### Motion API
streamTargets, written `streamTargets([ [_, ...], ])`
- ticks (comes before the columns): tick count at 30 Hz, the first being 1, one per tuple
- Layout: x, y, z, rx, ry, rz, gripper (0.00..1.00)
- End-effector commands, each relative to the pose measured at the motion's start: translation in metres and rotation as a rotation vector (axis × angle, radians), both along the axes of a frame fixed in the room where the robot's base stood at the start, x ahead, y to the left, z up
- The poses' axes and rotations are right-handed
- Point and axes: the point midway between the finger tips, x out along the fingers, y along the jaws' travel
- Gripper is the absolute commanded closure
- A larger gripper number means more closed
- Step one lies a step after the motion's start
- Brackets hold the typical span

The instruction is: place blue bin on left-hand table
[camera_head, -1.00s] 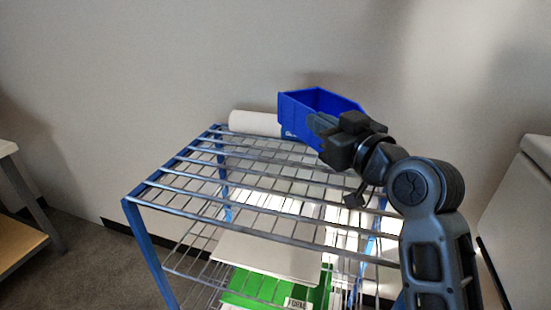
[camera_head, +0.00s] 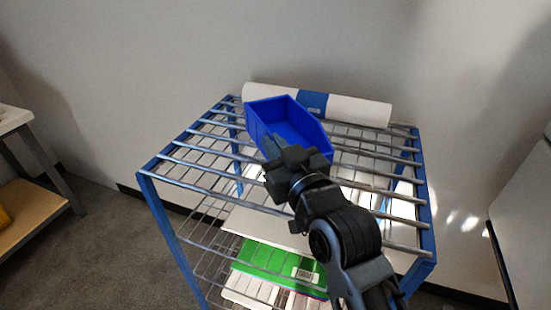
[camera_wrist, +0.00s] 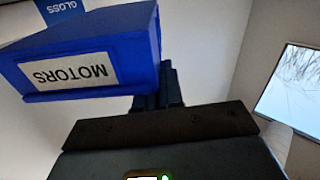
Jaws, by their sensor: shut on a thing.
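The blue bin (camera_head: 285,125) is an open plastic bin above the wire shelf's top, in front of a white roll. In the wrist view the bin (camera_wrist: 140,45) shows a white label reading "MOTORS". My gripper (camera_head: 280,150) is shut on the bin's near side; the fingertips are partly hidden in the head view. In the wrist view my gripper (camera_wrist: 158,88) meets the bin's lower right part. A table (camera_head: 14,118) with a pale top and a wooden lower shelf stands at the far left, mostly cut off by the picture's edge.
A blue-framed wire shelf (camera_head: 172,161) stands under the bin. The white roll (camera_head: 358,110) with a blue band lies on its back edge. A green box (camera_head: 270,262) and white items sit on lower levels. Grey floor lies between shelf and table. A pale surface (camera_head: 525,220) is at right.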

Motion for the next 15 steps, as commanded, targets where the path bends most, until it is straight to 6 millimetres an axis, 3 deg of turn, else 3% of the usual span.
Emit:
streamTargets([
  [6,0.0,0.0,-0.031,-0.002,0.004,0.0,1.0],
  [15,0.0,-0.001,-0.035,0.0,0.001,-0.001,1.0],
])
